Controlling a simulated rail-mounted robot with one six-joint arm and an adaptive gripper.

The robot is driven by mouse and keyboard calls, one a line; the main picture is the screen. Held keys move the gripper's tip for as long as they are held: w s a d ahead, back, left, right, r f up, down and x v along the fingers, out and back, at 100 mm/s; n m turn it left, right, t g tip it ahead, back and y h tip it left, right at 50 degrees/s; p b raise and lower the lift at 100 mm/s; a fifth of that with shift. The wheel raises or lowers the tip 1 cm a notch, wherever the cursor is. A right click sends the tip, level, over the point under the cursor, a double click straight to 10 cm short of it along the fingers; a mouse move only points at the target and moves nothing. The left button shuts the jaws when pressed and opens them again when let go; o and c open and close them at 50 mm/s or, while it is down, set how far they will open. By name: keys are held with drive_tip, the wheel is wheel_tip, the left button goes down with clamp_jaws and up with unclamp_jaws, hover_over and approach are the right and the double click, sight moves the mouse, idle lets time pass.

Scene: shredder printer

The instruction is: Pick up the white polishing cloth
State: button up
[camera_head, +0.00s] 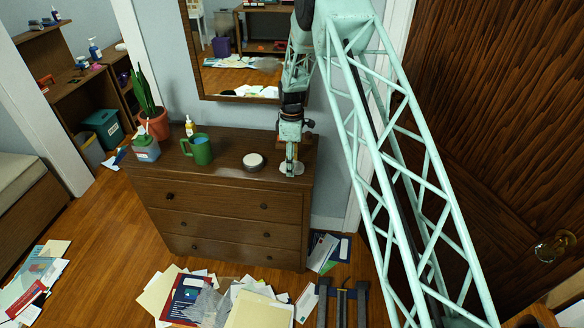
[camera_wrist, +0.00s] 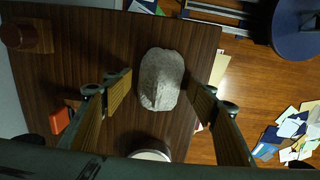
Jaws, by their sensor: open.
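The white polishing cloth (camera_wrist: 161,80) shows in the wrist view as a pale, rounded, crumpled patch on the dark wooden dresser top. In the head view the cloth (camera_head: 291,170) lies at the right end of the dresser (camera_head: 222,192), partly hidden by my gripper (camera_head: 291,158). My gripper is over the cloth and pointing down. In the wrist view my gripper (camera_wrist: 161,90) is open, with one finger on each side of the cloth and a gap to both sides. I cannot tell how high the fingertips are above it.
A round white-topped tin (camera_head: 253,161) stands left of the cloth; in the wrist view the tin (camera_wrist: 150,155) is below it. A green mug (camera_head: 198,150) and a potted plant (camera_head: 152,115) stand further left. A mirror (camera_head: 236,50) hangs behind. Papers (camera_head: 262,310) litter the floor.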

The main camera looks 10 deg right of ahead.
drive_tip(key=shift+c, duration=0.9)
drive_tip(key=c, duration=0.8)
drive_tip(key=shift+o, duration=0.2)
drive_tip(key=shift+r, duration=0.15)
drive_tip(key=shift+r, duration=1.7)
drive_tip(key=s+a+r+b, duration=0.1)
drive_tip(key=s+a, duration=0.1)
drive_tip(key=s, duration=1.3)
drive_tip(key=shift+s+a+r, duration=0.15)
drive_tip(key=shift+s+r, duration=0.05)
drive_tip(key=shift+s, duration=0.2)
drive_tip(key=shift+o, duration=0.3)
